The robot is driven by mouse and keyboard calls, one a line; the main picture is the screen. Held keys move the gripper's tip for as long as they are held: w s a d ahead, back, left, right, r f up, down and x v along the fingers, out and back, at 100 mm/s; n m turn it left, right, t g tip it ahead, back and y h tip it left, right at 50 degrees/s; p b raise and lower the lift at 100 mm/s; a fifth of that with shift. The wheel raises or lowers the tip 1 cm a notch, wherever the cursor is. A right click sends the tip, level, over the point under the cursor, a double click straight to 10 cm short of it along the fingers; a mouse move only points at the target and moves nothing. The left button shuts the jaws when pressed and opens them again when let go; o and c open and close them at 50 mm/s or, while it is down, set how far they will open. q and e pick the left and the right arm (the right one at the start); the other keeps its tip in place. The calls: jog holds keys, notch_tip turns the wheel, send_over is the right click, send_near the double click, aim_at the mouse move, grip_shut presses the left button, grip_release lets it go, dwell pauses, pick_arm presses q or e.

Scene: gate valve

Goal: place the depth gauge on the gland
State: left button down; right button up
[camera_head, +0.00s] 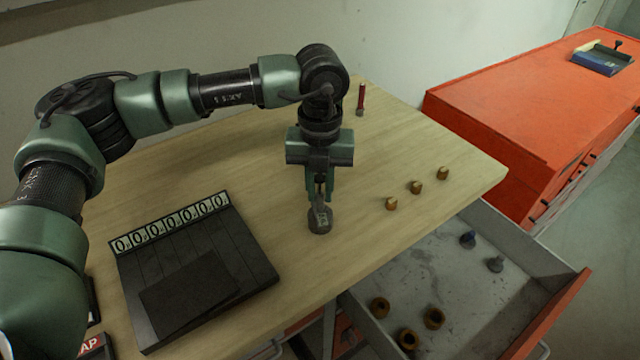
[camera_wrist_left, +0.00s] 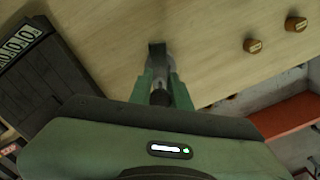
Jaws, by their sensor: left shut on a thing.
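My left gripper (camera_head: 319,198) reaches down over the wooden table and is shut on a small grey piece with a pale marked face (camera_head: 323,217), which I take to be the depth gauge. A round dark grey body (camera_head: 318,228) shows at its lower end; I cannot tell whether it is part of the gauge or the gland beneath it. In the left wrist view a grey piece with a dark square end (camera_wrist_left: 157,50) shows between the fingers. The gland is not clearly identifiable. My right gripper is in no view.
A black tray (camera_head: 258,262) with a row of number-like tiles lies left of the gripper. Several small brass pieces (camera_head: 416,187) stand right of it. A red-handled tool (camera_head: 361,98) is behind. An open drawer (camera_head: 463,290) holds brass rings and blue-grey pieces. An orange cabinet (camera_head: 530,110) adjoins.

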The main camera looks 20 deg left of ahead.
pick_arm(q)
jog(key=c, duration=1.6)
grip_release()
jog(key=shift+o, duration=1.4)
jog(key=shift+r, duration=0.45)
notch_tip(320, 180, up, 10)
jog(key=b, duration=0.3)
jog(key=shift+d+r, duration=0.1)
jog(key=shift+r, duration=0.55)
